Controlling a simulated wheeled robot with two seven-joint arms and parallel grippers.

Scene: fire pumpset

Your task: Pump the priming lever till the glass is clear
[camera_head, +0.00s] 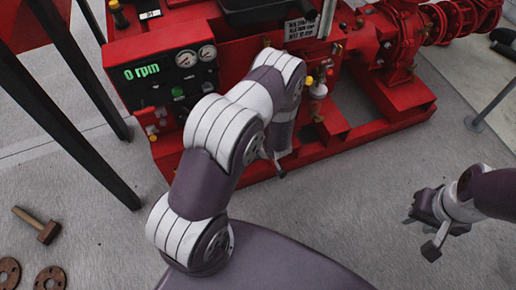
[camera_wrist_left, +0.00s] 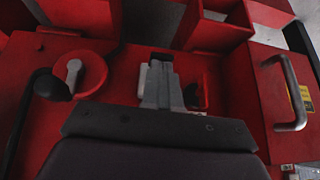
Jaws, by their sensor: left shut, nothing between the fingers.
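The red pump set (camera_head: 250,52) fills the top of the head view. In the left wrist view my left gripper (camera_wrist_left: 160,68) is shut and empty, pointing over red metalwork. A round red cap with a pale lever (camera_wrist_left: 74,72) lies left of it. I cannot tell which part is the priming lever. A small whitish cup (camera_head: 318,90), perhaps the glass, stands right of my arm; whether it is clear is too small to tell. My right gripper (camera_head: 413,207) is over bare floor, its jaw gap unclear.
The panel display (camera_head: 142,71) reads 0 rpm, with two gauges (camera_head: 197,56) beside it. A curved metal handle (camera_wrist_left: 293,92) stands at the right in the wrist view. A hammer (camera_head: 38,225) and rusty flanges (camera_head: 48,277) lie on the floor at left. Dark posts (camera_head: 85,70) stand at left.

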